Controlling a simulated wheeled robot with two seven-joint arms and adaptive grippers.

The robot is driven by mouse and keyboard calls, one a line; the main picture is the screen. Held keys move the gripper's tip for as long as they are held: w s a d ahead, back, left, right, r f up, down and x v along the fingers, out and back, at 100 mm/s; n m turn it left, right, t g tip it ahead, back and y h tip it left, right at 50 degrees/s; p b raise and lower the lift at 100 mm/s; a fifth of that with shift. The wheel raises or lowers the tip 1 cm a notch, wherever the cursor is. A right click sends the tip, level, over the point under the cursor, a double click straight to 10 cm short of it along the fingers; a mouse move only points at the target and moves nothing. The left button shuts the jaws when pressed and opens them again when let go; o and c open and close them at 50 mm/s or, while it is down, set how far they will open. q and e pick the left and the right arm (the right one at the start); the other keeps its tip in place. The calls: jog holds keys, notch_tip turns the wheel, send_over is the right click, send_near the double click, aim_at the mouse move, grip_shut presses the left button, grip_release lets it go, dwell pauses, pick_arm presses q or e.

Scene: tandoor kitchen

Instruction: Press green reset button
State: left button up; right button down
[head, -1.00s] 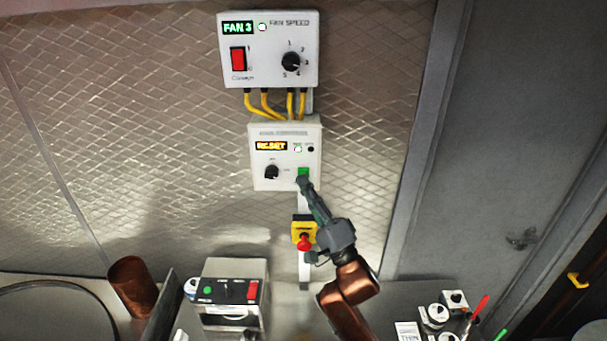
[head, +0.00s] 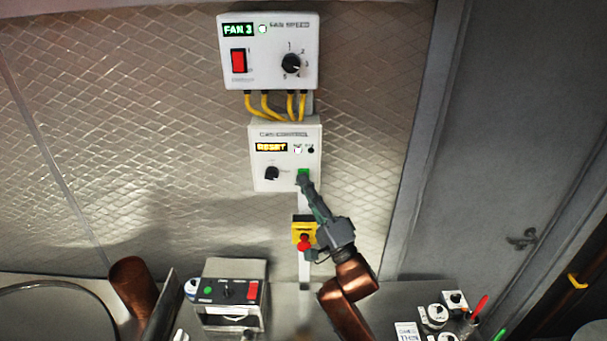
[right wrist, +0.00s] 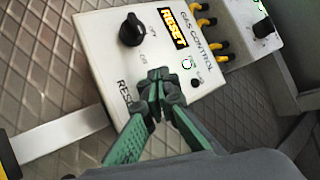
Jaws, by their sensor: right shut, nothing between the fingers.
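The gas control box (head: 262,180) is a white panel on the wall, with a lit RESET display (head: 271,147), a black knob (head: 272,173) and a green button (head: 303,173) at its lower right. My right gripper (head: 302,181) is shut and empty, its fingertips at the lower edge of the green button. In the right wrist view the closed fingertips (right wrist: 158,79) lie over the button's place beside the RESET lettering and hide it. I cannot tell whether they touch or press it. My left gripper is not in view.
A yellow box with a red mushroom button (head: 304,243) sits just below, close to my right gripper. A fan speed box (head: 268,72) hangs above, joined by yellow cables (head: 265,103). A counter with a small switch box (head: 232,294) lies below.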

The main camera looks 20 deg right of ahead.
jog(key=shift+w+d, duration=0.15)
jog(key=shift+w, duration=0.25)
dwell(0.8)
jog(key=shift+s, duration=0.1)
jog(key=shift+s+a+p, duration=0.25)
jog(key=shift+s+p, duration=0.25)
jog(key=shift+s, duration=0.25)
jog(key=s, duration=0.2)
jog(key=s+a+p, duration=0.1)
jog(key=s, duration=0.1)
jog(key=shift+s+a+p, duration=0.2)
jog(key=shift+s+p, duration=0.1)
jog(key=shift+s, duration=0.1)
jog(key=shift+f, duration=0.1)
dwell(0.5)
